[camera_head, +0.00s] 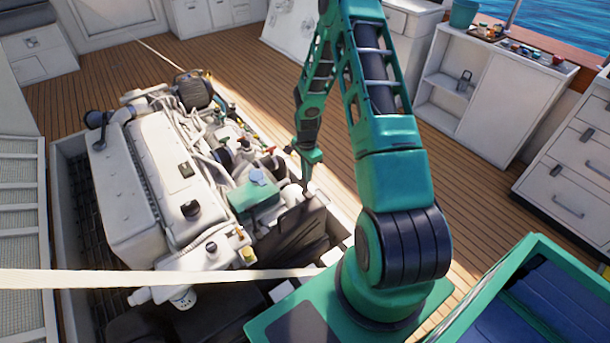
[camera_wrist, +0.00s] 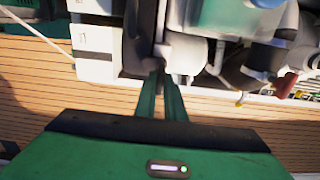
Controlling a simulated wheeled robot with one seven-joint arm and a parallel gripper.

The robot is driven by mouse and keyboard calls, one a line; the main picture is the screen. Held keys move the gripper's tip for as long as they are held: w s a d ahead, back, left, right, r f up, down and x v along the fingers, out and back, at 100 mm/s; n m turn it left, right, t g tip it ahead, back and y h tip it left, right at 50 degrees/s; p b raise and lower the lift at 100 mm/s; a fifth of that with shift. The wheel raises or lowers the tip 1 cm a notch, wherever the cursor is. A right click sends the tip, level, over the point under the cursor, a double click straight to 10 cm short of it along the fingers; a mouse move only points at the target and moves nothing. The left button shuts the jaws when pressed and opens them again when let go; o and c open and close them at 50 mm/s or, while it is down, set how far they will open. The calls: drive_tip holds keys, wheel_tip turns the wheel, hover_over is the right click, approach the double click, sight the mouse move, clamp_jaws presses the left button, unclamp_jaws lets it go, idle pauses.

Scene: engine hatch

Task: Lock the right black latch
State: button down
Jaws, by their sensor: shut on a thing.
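My gripper (camera_head: 308,184) reaches down at the right side of the engine, above a black box (camera_head: 294,238). In the wrist view my gripper's two green fingers (camera_wrist: 161,76) are close together. Their tips are shut on a narrow dark part that looks like the right black latch (camera_wrist: 160,50). The latch's exact angle and whether it is locked cannot be told. In the head view it is too small and partly hidden by the fingers.
The white engine (camera_head: 150,180) fills the open hatch, with hoses and a green box (camera_head: 254,192) near my gripper. A pale strap (camera_head: 130,279) crosses in front. Wooden deck (camera_head: 470,180) lies clear to the right, before white cabinets (camera_head: 500,95).

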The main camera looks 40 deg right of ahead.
drive_tip(key=shift+w+a, duration=0.15)
drive_tip(key=shift+a, duration=0.05)
drive_tip(key=c, duration=1.8)
unclamp_jaws()
drive_tip(key=shift+d, duration=0.1)
drive_tip(key=shift+c, duration=0.2)
wheel_tip(320, 180, up, 11)
drive_tip(key=shift+f, duration=0.1)
